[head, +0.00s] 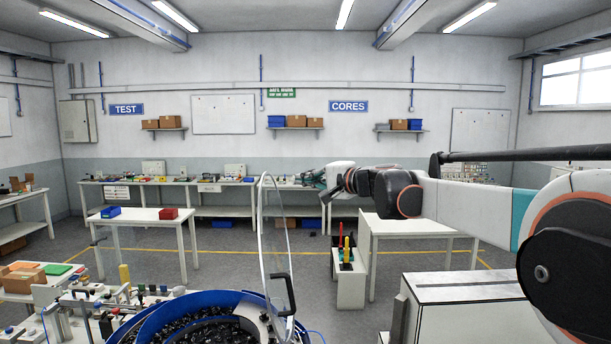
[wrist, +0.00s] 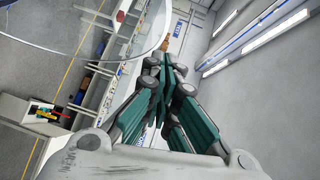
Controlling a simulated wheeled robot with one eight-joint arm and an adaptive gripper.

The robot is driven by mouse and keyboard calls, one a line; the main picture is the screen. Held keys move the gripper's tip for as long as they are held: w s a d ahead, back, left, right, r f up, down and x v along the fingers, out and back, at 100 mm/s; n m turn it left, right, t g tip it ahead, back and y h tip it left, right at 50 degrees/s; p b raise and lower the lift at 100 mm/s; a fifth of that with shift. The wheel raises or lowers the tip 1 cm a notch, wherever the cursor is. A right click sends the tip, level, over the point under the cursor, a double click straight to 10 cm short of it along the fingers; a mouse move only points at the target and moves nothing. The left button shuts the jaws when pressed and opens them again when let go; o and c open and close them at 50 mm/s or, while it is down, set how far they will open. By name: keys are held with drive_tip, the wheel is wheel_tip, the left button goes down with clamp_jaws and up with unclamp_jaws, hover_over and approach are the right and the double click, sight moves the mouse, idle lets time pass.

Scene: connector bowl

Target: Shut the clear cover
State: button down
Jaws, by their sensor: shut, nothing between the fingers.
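The clear cover (head: 274,235) stands raised, nearly upright and seen almost edge-on, over the right part of the blue bowl (head: 160,318). Its black handle (head: 290,292) is low on its right side. Dark small parts lie in the bowl. My gripper (head: 308,180) is shut and empty, up near the height of the cover's top edge and to its right in the head view. In the wrist view the gripper's green fingers (wrist: 166,66) are together. The clear cover's curved rim shows there at upper left (wrist: 150,42). I cannot tell the exact gap between them.
A small white stand (head: 350,290) with coloured items and a white table (head: 415,228) are beyond the bowl to the right. Machine fittings (head: 100,305) crowd the left of the bowl. A white box-like surface (head: 465,290) is at the right. Air around the gripper looks clear.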

drive_tip(key=p, duration=0.2)
approach(265, 178)
drive_tip(key=w+d, duration=0.1)
drive_tip(key=w, duration=0.2)
drive_tip(key=shift+w+a+f+p, duration=0.1)
drive_tip(key=shift+a+f+p, duration=0.1)
drive_tip(key=shift+a, duration=0.8)
drive_tip(key=shift+w+a+f+p, duration=0.1)
drive_tip(key=shift+w+a+p, duration=0.1)
drive_tip(key=shift+a, duration=0.8)
drive_tip(key=shift+s+a, duration=0.1)
drive_tip(key=shift+s, duration=0.05)
